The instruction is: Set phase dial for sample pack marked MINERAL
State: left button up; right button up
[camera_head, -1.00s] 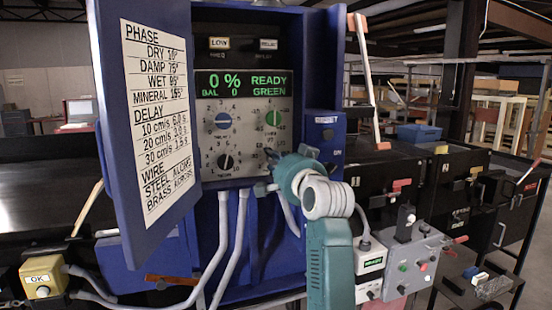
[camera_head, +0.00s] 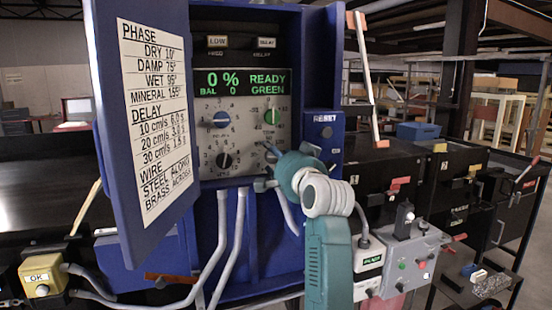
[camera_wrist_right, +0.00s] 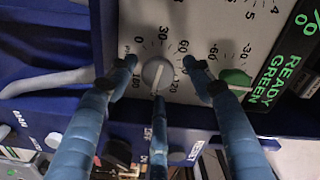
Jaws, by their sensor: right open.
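The pale round phase dial (camera_wrist_right: 157,74) shows in the right wrist view on the white panel, with a degree scale around it; its exact setting is unclear. My right gripper (camera_wrist_right: 158,75) is open, its blue fingers spread around the dial, with no clear grip on it. In the head view my right gripper (camera_head: 268,172) is at the panel's lower right and hides part of that area. The chart on the blue door (camera_head: 157,115) lists PHASE values, with MINERAL at 155°. My left gripper is out of view.
The panel also has a blue knob (camera_head: 221,119), a green knob (camera_head: 271,117) and a black knob (camera_head: 224,160). The display (camera_head: 243,82) reads 0 %, BAL 0, READY GREEN. A blue RESET box (camera_head: 325,132) is at the right. A yellow OK box (camera_head: 42,279) is lower left.

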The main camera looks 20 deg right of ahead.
jog(key=s, duration=1.2)
jog(key=shift+d, duration=0.2)
jog(key=shift+f, duration=0.1)
